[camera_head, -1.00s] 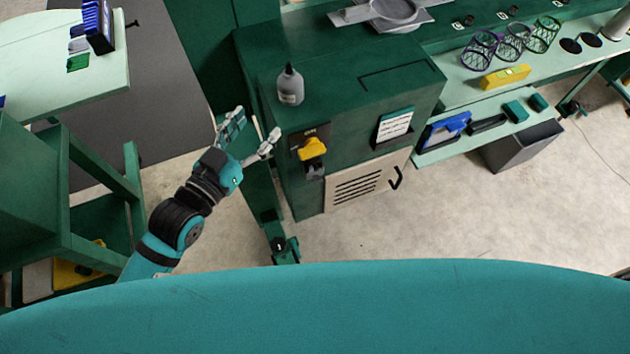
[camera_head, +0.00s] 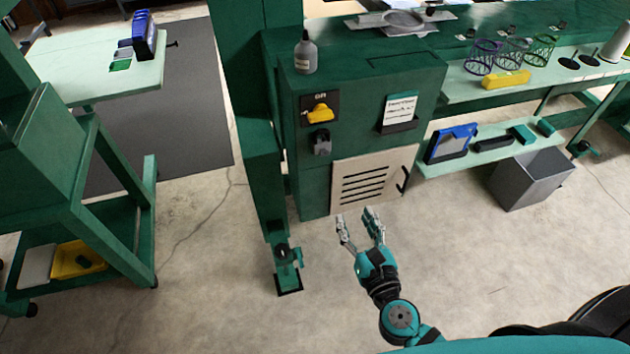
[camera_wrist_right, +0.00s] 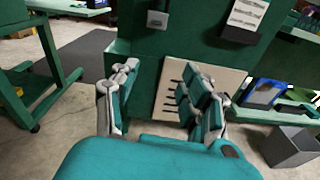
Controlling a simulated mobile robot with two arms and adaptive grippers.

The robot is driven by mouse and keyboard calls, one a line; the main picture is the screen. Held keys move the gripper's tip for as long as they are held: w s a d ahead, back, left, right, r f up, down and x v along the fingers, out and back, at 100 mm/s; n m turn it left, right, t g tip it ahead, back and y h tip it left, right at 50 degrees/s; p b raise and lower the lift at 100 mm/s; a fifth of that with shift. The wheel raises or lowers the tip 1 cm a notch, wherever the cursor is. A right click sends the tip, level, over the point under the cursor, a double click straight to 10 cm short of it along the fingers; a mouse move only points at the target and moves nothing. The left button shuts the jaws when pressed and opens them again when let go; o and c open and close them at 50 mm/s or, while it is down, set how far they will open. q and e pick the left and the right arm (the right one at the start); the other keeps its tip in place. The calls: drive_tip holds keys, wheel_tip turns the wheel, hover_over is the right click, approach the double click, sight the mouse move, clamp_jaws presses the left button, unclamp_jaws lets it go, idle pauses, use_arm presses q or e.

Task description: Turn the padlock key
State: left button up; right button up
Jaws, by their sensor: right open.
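A small dark grey padlock-like block (camera_head: 320,142) hangs on the front of the green cabinet (camera_head: 315,190), just below a yellow rotary handle (camera_head: 320,113) on a dark plate. The block also shows at the top of the right wrist view (camera_wrist_right: 157,20). I cannot make out a key in it. My right gripper (camera_head: 357,216) is open and empty, below and right of the block, in front of the pale slotted panel. Its spread fingers also show in the right wrist view (camera_wrist_right: 165,95). It touches neither block nor handle. My left gripper is not in view.
The pale slotted panel (camera_head: 350,194) with a black handle is low on the cabinet. A white card (camera_head: 401,108) is above it. A green post (camera_head: 265,180) stands close left, a green cart (camera_head: 110,210) farther left, and a grey bin (camera_head: 530,180) right. The floor between is clear.

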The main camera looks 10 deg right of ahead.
sight(325, 155)
drive_tip(key=shift+n+t+y, duration=0.3)
drive_tip(key=shift+n+t, duration=0.1)
drive_tip(key=shift+n, duration=0.4)
drive_tip(key=w+r+p, duration=0.1)
drive_tip(key=w, duration=0.4)
drive_tip(key=w+a+p, duration=0.1)
drive_tip(key=w, duration=0.5)
drive_tip(key=w+r+p, duration=0.1)
drive_tip(key=w, duration=0.5)
drive_tip(key=shift+a+r, duration=0.3)
drive_tip(key=shift+a, duration=0.1)
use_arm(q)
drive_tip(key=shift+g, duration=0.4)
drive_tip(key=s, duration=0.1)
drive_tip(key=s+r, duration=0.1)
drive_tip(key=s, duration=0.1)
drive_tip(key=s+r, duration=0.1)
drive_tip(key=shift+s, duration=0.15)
use_arm(e)
clamp_jaws()
